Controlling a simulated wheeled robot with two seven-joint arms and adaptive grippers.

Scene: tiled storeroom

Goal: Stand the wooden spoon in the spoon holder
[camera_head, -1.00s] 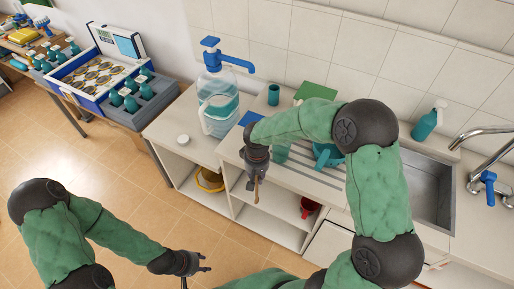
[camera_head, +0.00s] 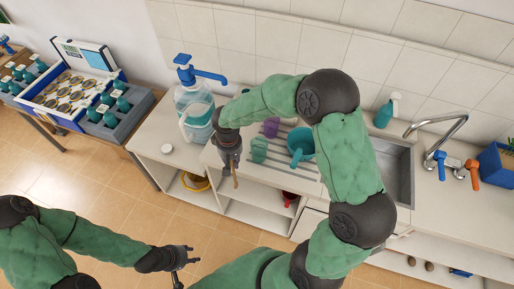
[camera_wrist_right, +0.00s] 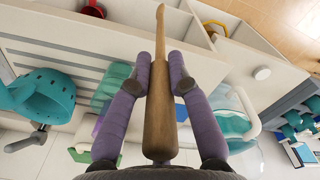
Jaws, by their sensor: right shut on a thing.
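The wooden spoon (camera_head: 235,182) is held in my right gripper (camera_head: 231,160), above the counter's front edge. In the right wrist view the brown spoon (camera_wrist_right: 159,110) lies between the purple fingers of that gripper (camera_wrist_right: 162,75), which are shut on it. A green cup (camera_head: 259,150) stands to the right of the gripper, with a purple cup (camera_head: 271,129) behind it. Which vessel is the spoon holder I cannot tell; my right arm covers part of the counter. My left gripper (camera_head: 192,257) is open and empty, low in front of the counter.
A teal pot (camera_head: 300,142) stands right of the cups. A large water bottle (camera_head: 192,112) with a blue pump stands to the left. The sink (camera_head: 396,170) and tap (camera_head: 440,135) are at the right. Open shelves lie below the counter (camera_head: 162,140).

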